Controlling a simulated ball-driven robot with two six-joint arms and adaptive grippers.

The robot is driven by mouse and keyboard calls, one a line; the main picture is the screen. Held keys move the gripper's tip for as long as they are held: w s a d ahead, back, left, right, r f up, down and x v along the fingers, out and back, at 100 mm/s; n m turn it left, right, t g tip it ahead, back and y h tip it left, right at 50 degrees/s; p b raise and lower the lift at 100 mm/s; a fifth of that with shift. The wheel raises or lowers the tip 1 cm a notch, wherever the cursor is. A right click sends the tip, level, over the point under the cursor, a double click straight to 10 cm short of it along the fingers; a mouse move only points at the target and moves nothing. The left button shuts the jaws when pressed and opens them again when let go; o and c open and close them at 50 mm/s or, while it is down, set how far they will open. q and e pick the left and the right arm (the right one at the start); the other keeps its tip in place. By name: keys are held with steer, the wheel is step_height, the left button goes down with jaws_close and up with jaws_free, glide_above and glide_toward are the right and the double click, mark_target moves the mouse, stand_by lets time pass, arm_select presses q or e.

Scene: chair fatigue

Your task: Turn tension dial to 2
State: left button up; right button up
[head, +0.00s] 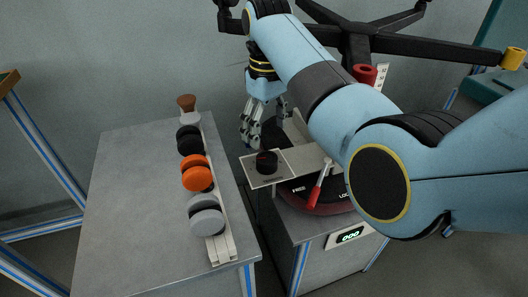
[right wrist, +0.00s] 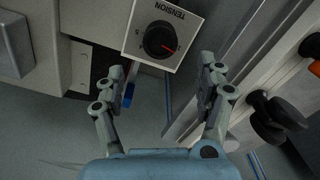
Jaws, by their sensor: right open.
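The tension dial (head: 267,162) is a black round knob with a red mark on a pale square plate (head: 253,178). In the right wrist view the dial (right wrist: 160,40) sits on its plate below the upside-down word TENSION, its red mark pointing to the lower right. My right gripper (head: 250,138) hangs behind and left of the dial in the head view. In the right wrist view my right gripper (right wrist: 166,78) is open and empty, its fingertips apart on either side below the dial, not touching it. My left gripper is not in view.
A grey table (head: 130,200) at left holds a rail with black, orange (head: 196,174) and grey (head: 206,216) rollers. A red lever (head: 319,184) stands right of the dial. A dark chair base (head: 358,40) is above. A green display (head: 349,235) is on the front.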

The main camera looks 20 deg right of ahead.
mark_target(267, 157)
step_height(267, 157, down, 6)
steer(key=shift+s+r+b, duration=0.1)
steer(key=shift+b, duration=0.6)
step_height(267, 157, down, 3)
steer(key=shift+r+b, duration=0.1)
steer(key=shift+b, duration=0.3)
steer(key=shift+f, duration=0.2)
steer(key=c, duration=1.2)
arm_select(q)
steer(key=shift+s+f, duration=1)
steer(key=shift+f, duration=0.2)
arm_select(e)
steer(key=shift+o, duration=0.2)
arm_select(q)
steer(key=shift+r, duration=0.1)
arm_select(e)
steer(key=shift+r, duration=0.1)
